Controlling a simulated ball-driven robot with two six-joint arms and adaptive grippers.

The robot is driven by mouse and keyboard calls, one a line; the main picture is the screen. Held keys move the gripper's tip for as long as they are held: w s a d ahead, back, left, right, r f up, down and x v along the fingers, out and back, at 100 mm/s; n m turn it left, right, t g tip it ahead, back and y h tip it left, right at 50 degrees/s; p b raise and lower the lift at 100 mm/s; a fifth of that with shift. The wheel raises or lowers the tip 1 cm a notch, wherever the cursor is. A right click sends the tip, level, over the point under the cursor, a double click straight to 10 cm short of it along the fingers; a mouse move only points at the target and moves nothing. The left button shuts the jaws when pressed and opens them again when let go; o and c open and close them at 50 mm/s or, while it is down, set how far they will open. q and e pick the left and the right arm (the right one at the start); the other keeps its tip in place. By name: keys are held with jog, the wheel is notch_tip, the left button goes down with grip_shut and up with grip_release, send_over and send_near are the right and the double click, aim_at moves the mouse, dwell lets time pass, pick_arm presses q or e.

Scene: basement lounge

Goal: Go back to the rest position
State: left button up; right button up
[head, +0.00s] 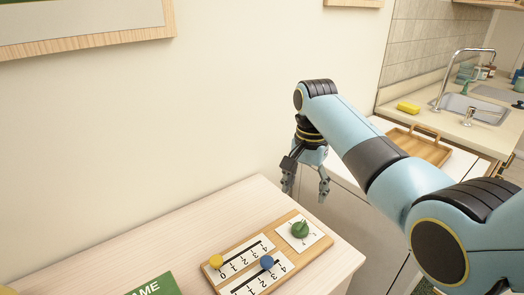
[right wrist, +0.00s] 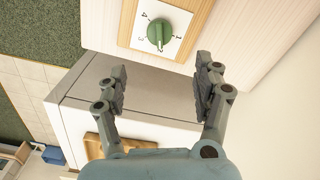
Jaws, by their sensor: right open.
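My right gripper (head: 306,187) is open and empty in the head view, pointing down beyond the far right corner of the light wooden table (head: 150,230). Its two spread fingers also show in the right wrist view (right wrist: 163,88), with nothing between them. A wooden board (head: 229,257) lies on the table, apart from the gripper. It carries a yellow knob (head: 216,261) and a blue knob (head: 266,262) on numbered scales, and a green dial (head: 300,230). The dial also shows in the right wrist view (right wrist: 159,32), ahead of the fingers. My left gripper is not in view.
A green box (head: 155,286) marked with letters lies at the table's front edge. A wooden tray (head: 436,152) sits on a white cabinet at right. Behind it, a counter holds a sink (head: 470,108) and a yellow sponge (head: 408,107). The wall stands close behind the table.

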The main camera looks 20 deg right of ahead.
jog(key=s+d+f+n+t, duration=0.1)
jog(key=s+f+n, duration=0.15)
jog(key=s, duration=0.55)
jog(key=s+d+f+n+t, duration=0.1)
jog(key=s+n, duration=0.2)
jog(key=s, duration=0.5)
jog(key=s+r+n+t+h, duration=0.1)
jog(key=s+r+n, duration=0.25)
jog(key=s, duration=0.35)
jog(key=s+r+n+t, duration=0.15)
jog(key=s+r, duration=0.25)
jog(key=s, duration=0.4)
notch_tip(320, 180, down, 37)
jog(key=s+d+g+b, duration=0.2)
jog(key=b, duration=0.7)
jog(key=s+f+g+b, duration=0.1)
jog(key=s+f+b, duration=0.6)
jog(key=s+f, duration=1.1)
notch_tip(320, 180, down, 4)
jog(key=shift+s+d+r+g, duration=0.15)
jog(key=shift+d+g, duration=0.15)
jog(key=shift+g, duration=0.05)
